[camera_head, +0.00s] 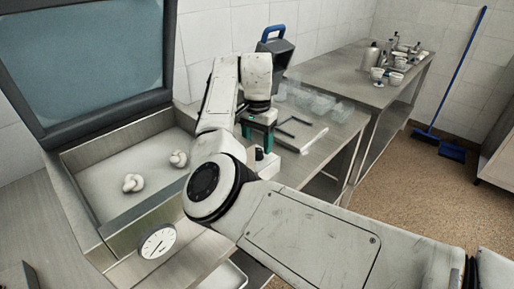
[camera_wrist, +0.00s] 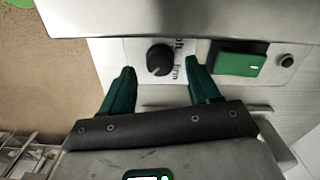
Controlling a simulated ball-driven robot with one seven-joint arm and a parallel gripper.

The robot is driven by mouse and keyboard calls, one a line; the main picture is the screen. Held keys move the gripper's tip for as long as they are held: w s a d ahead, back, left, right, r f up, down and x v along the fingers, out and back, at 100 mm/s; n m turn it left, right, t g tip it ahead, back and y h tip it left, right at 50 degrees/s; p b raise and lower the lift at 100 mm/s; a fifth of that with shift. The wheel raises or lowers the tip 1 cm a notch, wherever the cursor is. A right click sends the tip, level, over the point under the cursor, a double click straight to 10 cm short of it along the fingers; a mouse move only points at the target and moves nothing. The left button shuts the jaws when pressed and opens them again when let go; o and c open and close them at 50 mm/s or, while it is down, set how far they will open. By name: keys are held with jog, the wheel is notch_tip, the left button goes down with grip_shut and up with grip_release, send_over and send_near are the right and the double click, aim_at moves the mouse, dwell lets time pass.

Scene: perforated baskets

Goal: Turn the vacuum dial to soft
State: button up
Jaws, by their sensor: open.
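The dial (camera_wrist: 160,59) is a round black knob on a pale panel in the wrist view. Beside it is printed lettering, partly legible as "oft" and "firm"; the dial's pointer is too dark to read. My gripper (camera_wrist: 160,66) has two green fingers, open, with one on either side of the dial and visible gaps between. In the head view my gripper (camera_head: 258,133) points down beside the vacuum machine (camera_head: 114,228); the arm hides part of the machine's front. I cannot make out the dial clearly there.
A green switch (camera_wrist: 238,61) and a small round button (camera_wrist: 287,61) sit right of the dial. The machine's lid (camera_head: 85,55) stands open, with two white knotted pieces (camera_head: 133,183) inside. A pressure gauge (camera_head: 157,241) is on its front. Clear containers (camera_head: 312,102) stand on the bench behind.

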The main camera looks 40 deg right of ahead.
jog(key=shift+f, duration=1.4)
jog(key=shift+r, duration=0.1)
jog(key=c, duration=1)
